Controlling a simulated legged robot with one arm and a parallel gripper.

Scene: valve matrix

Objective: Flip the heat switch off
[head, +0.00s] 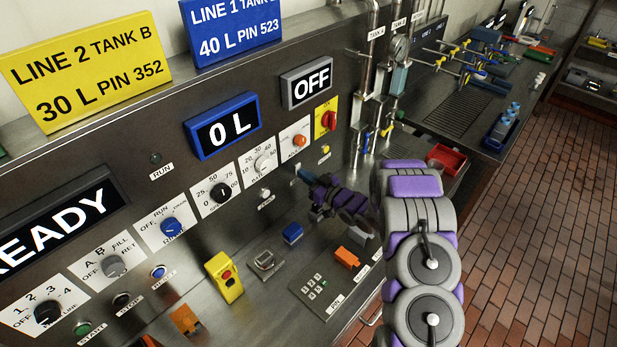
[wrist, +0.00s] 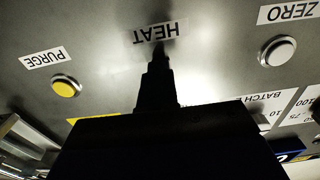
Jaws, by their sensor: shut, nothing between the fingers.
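The HEAT label (wrist: 160,32) shows upside down on the metal panel in the wrist view. My gripper (wrist: 158,62) is shut, with nothing between its fingers, and its dark tip reaches up to the label's edge. The heat switch itself is not visible; the gripper covers the place by its label. I cannot tell whether the tip touches the switch or how the switch stands. In the head view my gripper (head: 304,177) is at the panel, between the white ZERO button (head: 264,194) and the yellow PURGE button (head: 325,150).
In the wrist view the PURGE button (wrist: 66,87) and ZERO button (wrist: 278,51) flank the gripper. Knobs, including the red one (head: 328,121), sit above it on the panel. An OFF display (head: 307,82) and a 0 L display (head: 222,126) are higher up. A red tray (head: 447,159) lies right.

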